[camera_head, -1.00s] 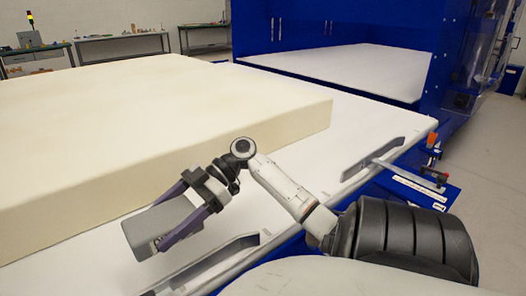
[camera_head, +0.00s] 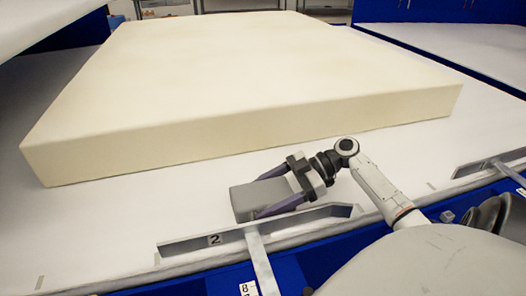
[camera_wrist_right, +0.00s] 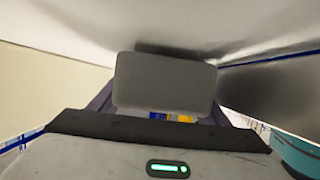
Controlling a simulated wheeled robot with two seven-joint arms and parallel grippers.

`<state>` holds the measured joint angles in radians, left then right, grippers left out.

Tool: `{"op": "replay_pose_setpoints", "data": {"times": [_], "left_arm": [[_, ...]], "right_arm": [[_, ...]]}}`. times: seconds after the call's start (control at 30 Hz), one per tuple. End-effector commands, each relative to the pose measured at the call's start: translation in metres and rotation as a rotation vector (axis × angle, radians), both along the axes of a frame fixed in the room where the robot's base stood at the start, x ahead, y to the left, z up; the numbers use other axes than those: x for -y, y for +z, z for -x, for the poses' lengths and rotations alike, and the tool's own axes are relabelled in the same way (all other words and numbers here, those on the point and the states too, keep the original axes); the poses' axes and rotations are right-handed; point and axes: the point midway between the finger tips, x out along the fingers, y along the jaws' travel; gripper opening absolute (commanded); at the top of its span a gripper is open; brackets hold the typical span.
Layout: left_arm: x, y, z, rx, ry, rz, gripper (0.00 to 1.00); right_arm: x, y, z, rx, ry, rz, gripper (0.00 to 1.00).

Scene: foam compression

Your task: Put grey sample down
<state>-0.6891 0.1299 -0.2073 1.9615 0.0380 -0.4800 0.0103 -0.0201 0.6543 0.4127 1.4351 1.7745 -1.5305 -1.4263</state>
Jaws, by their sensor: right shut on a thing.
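The grey sample (camera_head: 258,198) is a small grey block with rounded edges. My right gripper (camera_head: 275,196) is shut on it, with a purple finger along its near side. In the head view the sample is just above or on the white table, between the cream foam block and the metal bracket marked 2; I cannot tell whether it touches the table. In the right wrist view the sample (camera_wrist_right: 165,82) fills the middle, between the fingers. My left gripper is not in view.
The large cream foam block (camera_head: 250,115) covers much of the white table (camera_head: 120,215) behind the sample. The metal bracket (camera_head: 255,228) stands close in front of it. Another bracket (camera_head: 490,163) is at the right. Bare table lies to the left.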

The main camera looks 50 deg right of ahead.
Motion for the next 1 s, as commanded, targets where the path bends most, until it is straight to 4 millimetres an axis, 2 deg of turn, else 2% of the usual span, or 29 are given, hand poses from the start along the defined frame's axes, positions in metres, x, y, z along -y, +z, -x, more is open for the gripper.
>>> {"op": "replay_pose_setpoints", "data": {"times": [0.4,0.43,0.47,0.5,0.83,1.0], "left_arm": [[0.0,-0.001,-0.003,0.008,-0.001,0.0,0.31],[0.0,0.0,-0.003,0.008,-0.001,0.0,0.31],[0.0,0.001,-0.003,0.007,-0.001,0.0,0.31],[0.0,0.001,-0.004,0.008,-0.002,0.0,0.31],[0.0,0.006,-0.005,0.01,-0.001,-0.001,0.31],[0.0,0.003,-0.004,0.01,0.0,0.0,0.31]], "right_arm": [[0.0,-0.01,0.0,0.001,0.0,0.0,0.48],[0.0,-0.01,0.0,0.001,0.0,0.0,0.72],[0.0,-0.009,0.0,0.001,0.0,0.0,0.77],[0.0,-0.008,0.0,0.001,0.0,0.0,0.78],[0.0,-0.004,0.0,0.001,0.0,0.0,0.78],[0.021,0.003,0.011,-0.001,-0.002,0.004,0.78]]}}
